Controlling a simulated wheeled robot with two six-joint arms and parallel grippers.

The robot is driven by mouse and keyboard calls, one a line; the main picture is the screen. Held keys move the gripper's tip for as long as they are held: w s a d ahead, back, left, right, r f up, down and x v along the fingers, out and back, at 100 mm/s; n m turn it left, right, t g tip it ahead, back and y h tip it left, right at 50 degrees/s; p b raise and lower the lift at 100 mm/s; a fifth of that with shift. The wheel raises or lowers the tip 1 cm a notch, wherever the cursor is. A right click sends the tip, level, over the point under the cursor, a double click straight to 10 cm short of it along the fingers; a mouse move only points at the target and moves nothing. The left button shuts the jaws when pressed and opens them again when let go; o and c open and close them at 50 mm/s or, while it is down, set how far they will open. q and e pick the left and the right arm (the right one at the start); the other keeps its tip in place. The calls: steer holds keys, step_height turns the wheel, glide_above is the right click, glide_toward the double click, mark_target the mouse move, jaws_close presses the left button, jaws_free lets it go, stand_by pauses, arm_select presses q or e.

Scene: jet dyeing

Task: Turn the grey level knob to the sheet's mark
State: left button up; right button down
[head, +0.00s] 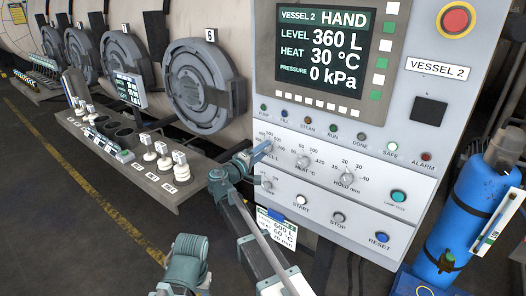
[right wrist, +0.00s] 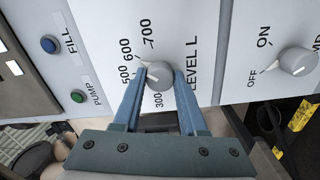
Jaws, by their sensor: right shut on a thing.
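The grey level knob (right wrist: 160,75) sits between the two blue fingers of my right gripper (right wrist: 158,84) in the right wrist view. The fingers are shut on its sides. Its pale pointer faces the 500 to 600 side of the printed scale; the exact value is hard to tell. In the head view my right gripper (head: 252,156) covers the knob at the panel's left edge. The sheet (head: 277,230) hangs below the panel, partly behind my right arm; its top line seems to read 600 L. My left gripper's fingers do not show.
The display (head: 322,50) reads HAND, level 360 L, heat 30 °C, pressure 0 kPa. Heat knob (head: 303,162) and hold knob (head: 346,179) lie right of the level knob. An on/off pump knob (right wrist: 298,61) is close by. A blue cylinder (head: 462,215) stands at right.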

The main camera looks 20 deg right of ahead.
steer(key=shift+s, duration=0.1)
stand_by(0.3)
steer(key=shift+c, duration=2.2)
jaws_free()
